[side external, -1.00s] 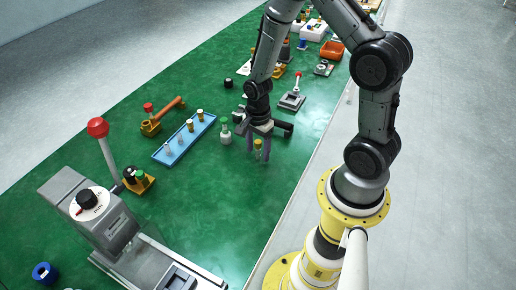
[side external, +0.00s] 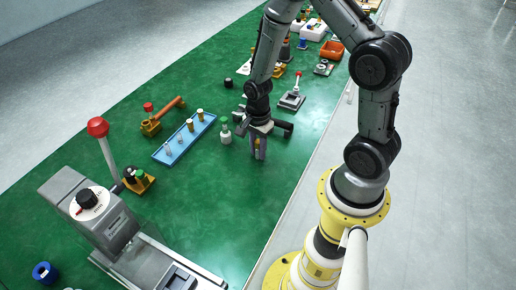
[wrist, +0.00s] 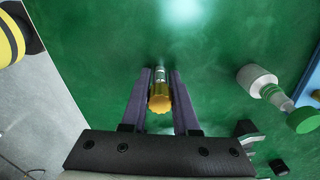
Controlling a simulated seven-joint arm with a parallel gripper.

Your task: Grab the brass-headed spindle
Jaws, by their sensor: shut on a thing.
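The brass-headed spindle (wrist: 160,98) stands between the two purple-grey fingers of my gripper (wrist: 161,82) in the wrist view. Its round golden head faces the camera, and a pale shaft shows beyond it. The fingers are shut on it from both sides. In the side view my gripper (side external: 260,150) is low over the green table, and the spindle is mostly hidden, with a bit of yellow (side external: 257,144) between the fingers. I cannot tell whether the spindle touches the table.
A white bottle with a green top (side external: 226,134) stands just left of my gripper; it also shows in the wrist view (wrist: 262,80). A blue tray (side external: 165,156) holds several small pegs, two brass-headed. A grey lever machine (side external: 105,215) stands front left. The table's right edge is near.

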